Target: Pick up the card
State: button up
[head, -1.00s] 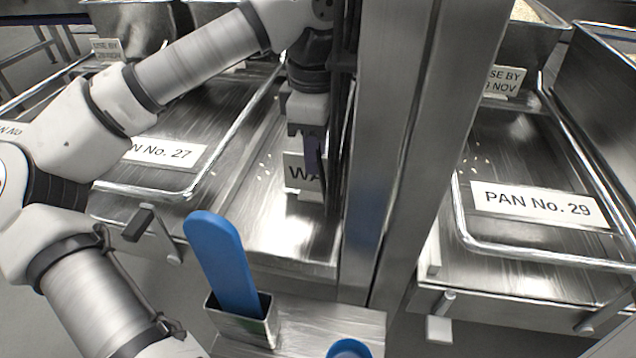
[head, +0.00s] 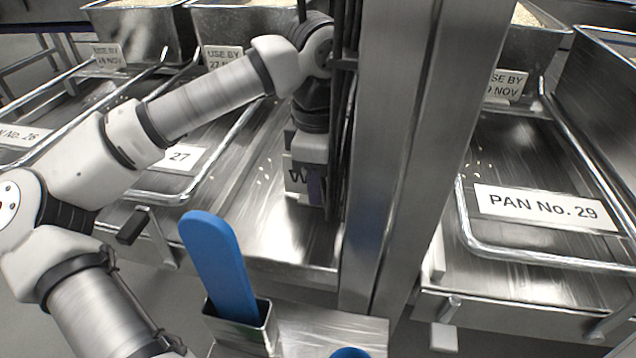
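A white card (head: 295,178) with large dark letters, of which only a "W" shows clearly, is near the middle of the picture in the head view. My gripper (head: 316,190) points down right at the card and covers its right part. One dark finger overlaps the card in the picture. I cannot tell whether the fingers are open or closed on the card, or whether the card rests on the metal surface.
A steel post (head: 385,150) stands just right of my gripper. Rails and labels of pan 27 (head: 180,158) and pan 29 (head: 545,208) flank it. A blue paddle (head: 220,265) stands in a metal holder (head: 245,325) in front. Scattered grains lie on the steel.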

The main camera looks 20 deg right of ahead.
jog(key=shift+f, duration=0.2)
dwell(0.3)
grip_shut()
jog(key=shift+r, duration=0.15)
